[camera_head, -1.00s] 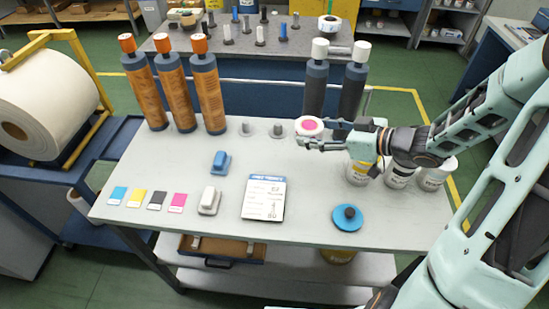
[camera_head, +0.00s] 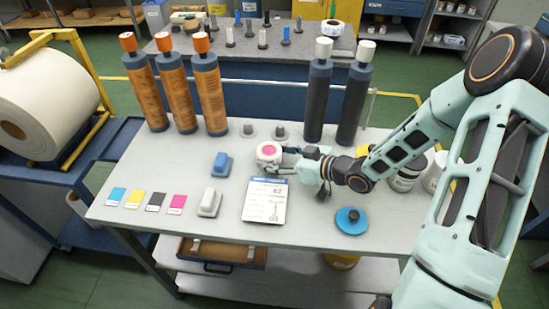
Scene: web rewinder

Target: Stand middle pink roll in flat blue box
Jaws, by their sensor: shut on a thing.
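One roll with a white rim and a pink centre (camera_head: 268,149) is in view on the worktable side nearest the middle. My gripper (camera_head: 275,160) comes from the right and is shut on this roll, with fingers partly hidden by it. The roll is upright, its pink face up; I cannot tell whether it touches the table or is just above it.
The worktable (camera_head: 120,180) carries a clipboard-like sheet (camera_head: 265,203), a blue block (camera_head: 221,164), a white block (camera_head: 210,203), colour cards (camera_head: 154,201) and a blue disc (camera_head: 351,220). Tall orange-capped rollers (camera_head: 145,92) and dark rollers (camera_head: 318,98) stand along the back. White tubs (camera_head: 406,176) stand right.

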